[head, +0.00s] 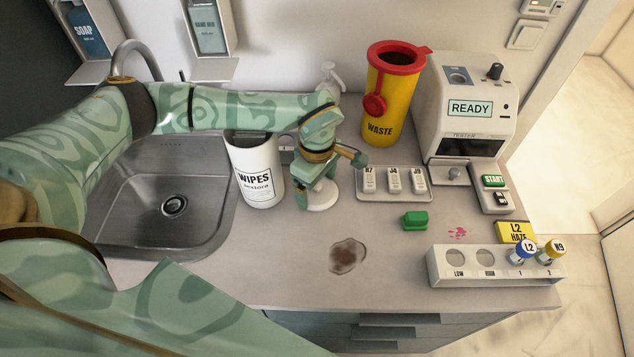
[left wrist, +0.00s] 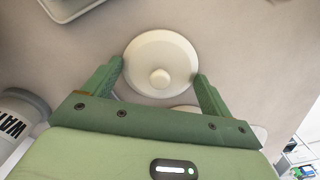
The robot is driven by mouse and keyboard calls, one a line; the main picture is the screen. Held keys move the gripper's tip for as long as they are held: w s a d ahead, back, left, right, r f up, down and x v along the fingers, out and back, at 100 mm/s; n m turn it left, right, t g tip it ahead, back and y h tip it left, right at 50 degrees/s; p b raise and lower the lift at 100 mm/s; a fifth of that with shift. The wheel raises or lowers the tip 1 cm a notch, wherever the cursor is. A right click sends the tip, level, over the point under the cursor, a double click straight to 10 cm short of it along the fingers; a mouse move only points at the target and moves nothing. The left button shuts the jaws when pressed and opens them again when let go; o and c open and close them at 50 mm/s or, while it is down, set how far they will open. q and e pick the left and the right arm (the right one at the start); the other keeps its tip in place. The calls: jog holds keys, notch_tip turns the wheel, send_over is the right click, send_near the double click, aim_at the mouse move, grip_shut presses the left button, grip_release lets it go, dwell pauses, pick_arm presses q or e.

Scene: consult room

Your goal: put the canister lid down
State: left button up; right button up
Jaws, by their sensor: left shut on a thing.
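The canister lid (left wrist: 161,62) is a round cream disc with a central knob, seen between my left gripper's fingers in the left wrist view. In the head view its white rim (head: 322,196) shows below my left gripper (head: 318,192), low over the counter, just right of the canister. I cannot tell whether it touches the counter. My left gripper is shut on the lid, one finger at each side of it. The white WIPES canister (head: 258,178) stands upright beside the sink, its top partly hidden by my left arm. My right gripper is not in view.
The sink (head: 145,225) is at the left. A yellow WASTE bin (head: 385,110), a tray (head: 362,196) of labelled pieces and a tester (head: 463,120) stand to the right. A green block (head: 415,220), a brown stain (head: 347,256) and a vial rack (head: 460,282) are nearer the front.

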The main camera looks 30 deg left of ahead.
pick_arm(q)
jog(key=shift+f, duration=0.1)
jog(key=o, duration=0.8)
notch_tip(320, 180, up, 12)
jog(key=shift+r+p, duration=0.2)
jog(key=shift+p, duration=0.55)
jog(key=shift+s+f, duration=0.1)
